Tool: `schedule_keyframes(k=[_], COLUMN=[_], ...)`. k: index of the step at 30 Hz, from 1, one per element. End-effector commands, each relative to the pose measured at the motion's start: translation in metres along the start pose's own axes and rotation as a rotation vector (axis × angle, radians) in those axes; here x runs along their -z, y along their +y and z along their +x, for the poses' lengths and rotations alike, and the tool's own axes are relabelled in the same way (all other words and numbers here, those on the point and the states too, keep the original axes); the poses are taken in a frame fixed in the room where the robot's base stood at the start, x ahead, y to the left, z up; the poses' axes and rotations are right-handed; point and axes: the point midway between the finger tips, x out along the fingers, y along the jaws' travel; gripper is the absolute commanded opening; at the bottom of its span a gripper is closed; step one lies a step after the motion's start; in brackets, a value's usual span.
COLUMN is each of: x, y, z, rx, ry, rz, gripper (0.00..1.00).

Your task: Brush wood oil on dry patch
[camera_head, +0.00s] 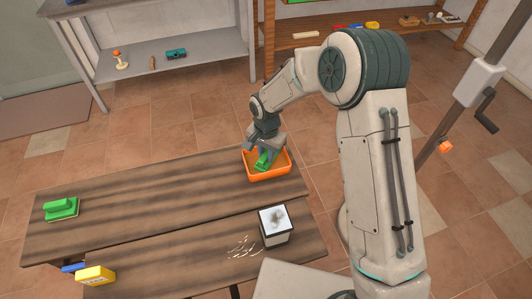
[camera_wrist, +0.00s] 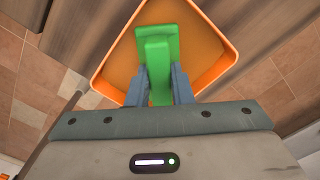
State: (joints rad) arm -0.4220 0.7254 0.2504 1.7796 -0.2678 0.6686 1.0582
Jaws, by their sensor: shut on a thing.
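My gripper (camera_head: 263,149) is shut on a green block-shaped brush (camera_head: 263,162), with its fingers on both sides of the narrow handle. In the wrist view the brush (camera_wrist: 158,45) is inside the orange tray (camera_wrist: 198,46), its wider part towards the far side. The tray (camera_head: 270,179) stands at the far right end of the wooden table (camera_head: 160,200). I cannot tell whether the brush touches the tray floor. Pale scratch-like marks (camera_head: 241,246), perhaps the dry patch, lie on the table near its front right.
A white-topped box (camera_head: 276,221) with a dark smudge stands between the tray and the pale marks. A second green brush (camera_head: 61,209) lies at the table's left. A yellow block (camera_head: 96,275) and a blue item (camera_head: 73,267) are front left. The table's middle is clear.

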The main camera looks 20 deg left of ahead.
Motion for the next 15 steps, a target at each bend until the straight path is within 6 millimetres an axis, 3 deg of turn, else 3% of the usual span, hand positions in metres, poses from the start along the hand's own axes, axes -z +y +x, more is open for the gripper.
schedule_keyframes(k=[15], x=[-0.0011], y=[0.0012], z=[-0.0010], rx=[-0.004], ry=[-0.003], rz=[0.000], gripper=[0.01])
